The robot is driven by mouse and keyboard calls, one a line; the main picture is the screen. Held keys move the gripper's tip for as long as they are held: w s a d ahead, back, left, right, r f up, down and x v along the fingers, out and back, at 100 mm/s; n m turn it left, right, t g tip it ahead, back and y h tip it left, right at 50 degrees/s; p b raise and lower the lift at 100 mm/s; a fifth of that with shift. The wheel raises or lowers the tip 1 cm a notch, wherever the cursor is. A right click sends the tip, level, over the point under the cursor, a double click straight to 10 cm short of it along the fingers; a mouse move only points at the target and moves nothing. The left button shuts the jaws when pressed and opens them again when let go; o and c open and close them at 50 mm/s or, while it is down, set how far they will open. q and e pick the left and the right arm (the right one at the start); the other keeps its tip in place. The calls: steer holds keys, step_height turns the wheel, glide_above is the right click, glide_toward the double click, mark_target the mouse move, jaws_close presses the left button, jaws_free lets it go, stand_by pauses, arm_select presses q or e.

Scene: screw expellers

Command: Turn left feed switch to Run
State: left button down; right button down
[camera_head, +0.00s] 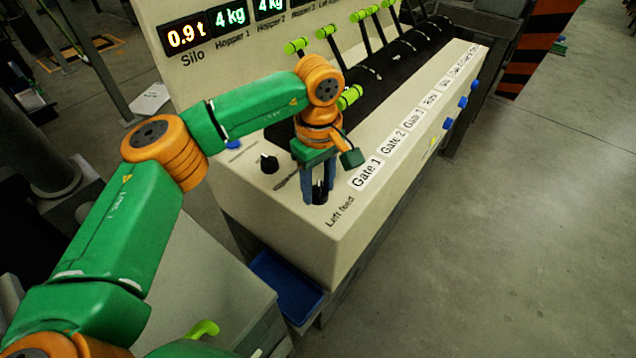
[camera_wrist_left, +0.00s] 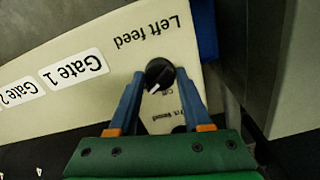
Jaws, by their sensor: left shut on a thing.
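The left feed switch is a black round knob with a white pointer, on the cream console top beside the "Left feed" label; it shows in the left wrist view (camera_wrist_left: 158,74). In the head view it is mostly hidden by my left gripper (camera_head: 318,192). My left gripper comes down on the knob from above, and its blue fingers (camera_wrist_left: 157,92) stand on either side of it, shut on it. In the wrist view the pointer lies slanted near small lettering, partly hidden, that seems to read "Off" and "Run". My right gripper is not in view.
A second black knob (camera_head: 268,163) sits behind on the console (camera_head: 335,228). Green-handled levers (camera_head: 297,46) rise from a dark slotted strip. Blue buttons (camera_head: 462,101) line the front. A blue bin (camera_head: 287,287) stands below the near end. The floor at right is clear.

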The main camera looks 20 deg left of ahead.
mark_target(318, 187)
arm_select(q)
steer(key=shift+m, duration=0.3)
stand_by(0.4)
steer(key=shift+c, duration=1.7)
jaws_free()
steer(key=shift+r, duration=0.1)
step_height(318, 187, up, 7)
steer(key=shift+d+f, duration=0.1)
